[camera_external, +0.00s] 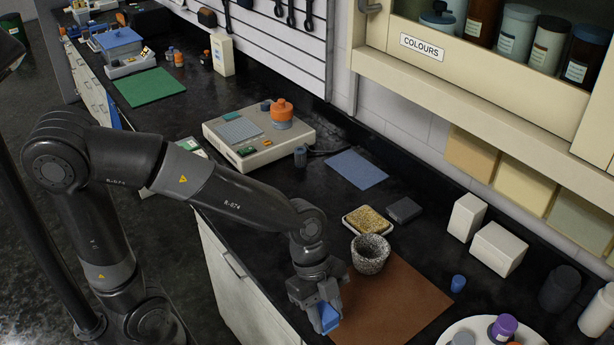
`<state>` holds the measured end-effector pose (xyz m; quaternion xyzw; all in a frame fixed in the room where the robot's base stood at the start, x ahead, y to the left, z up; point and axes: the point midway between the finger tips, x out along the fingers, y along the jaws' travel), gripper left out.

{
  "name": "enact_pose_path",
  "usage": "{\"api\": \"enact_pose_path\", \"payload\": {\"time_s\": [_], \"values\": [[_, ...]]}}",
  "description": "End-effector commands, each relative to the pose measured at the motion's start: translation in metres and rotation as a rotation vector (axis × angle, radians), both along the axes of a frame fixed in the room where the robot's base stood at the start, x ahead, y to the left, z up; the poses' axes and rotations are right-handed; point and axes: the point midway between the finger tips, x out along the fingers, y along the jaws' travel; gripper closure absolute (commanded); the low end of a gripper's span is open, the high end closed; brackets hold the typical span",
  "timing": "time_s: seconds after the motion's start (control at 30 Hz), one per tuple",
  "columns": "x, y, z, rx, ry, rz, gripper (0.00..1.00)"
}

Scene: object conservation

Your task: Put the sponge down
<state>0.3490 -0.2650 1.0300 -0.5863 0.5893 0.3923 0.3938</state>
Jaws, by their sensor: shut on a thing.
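My gripper (318,300) points down at the front edge of the counter, over the left part of the brown mat (405,300). It is shut on a small blue block (329,318), which may be the sponge; the fingers hide part of it. I cannot tell whether the block touches the mat. A tan, rough, sponge-like piece (368,218) lies in a shallow white dish behind the mat.
A speckled stone bowl (370,254) stands close to the right of my gripper, at the mat's back edge. A dark grey block (404,209), a blue mat (356,169) and white boxes (497,249) lie farther back. A small blue cylinder (458,284) stands right of the mat. The mat's middle is clear.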

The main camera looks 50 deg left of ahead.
Motion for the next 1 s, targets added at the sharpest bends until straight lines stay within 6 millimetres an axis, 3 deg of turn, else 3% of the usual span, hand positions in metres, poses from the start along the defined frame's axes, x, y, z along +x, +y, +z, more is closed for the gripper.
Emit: {"api": "enact_pose_path", "payload": {"time_s": [0.5,0.73,1.0], "values": [[0.076,0.05,-0.054,-0.003,0.002,0.006,0.86],[0.086,0.057,-0.064,-0.001,0.001,0.005,0.86],[0.085,0.057,-0.097,-0.001,0.002,0.004,0.86]]}}
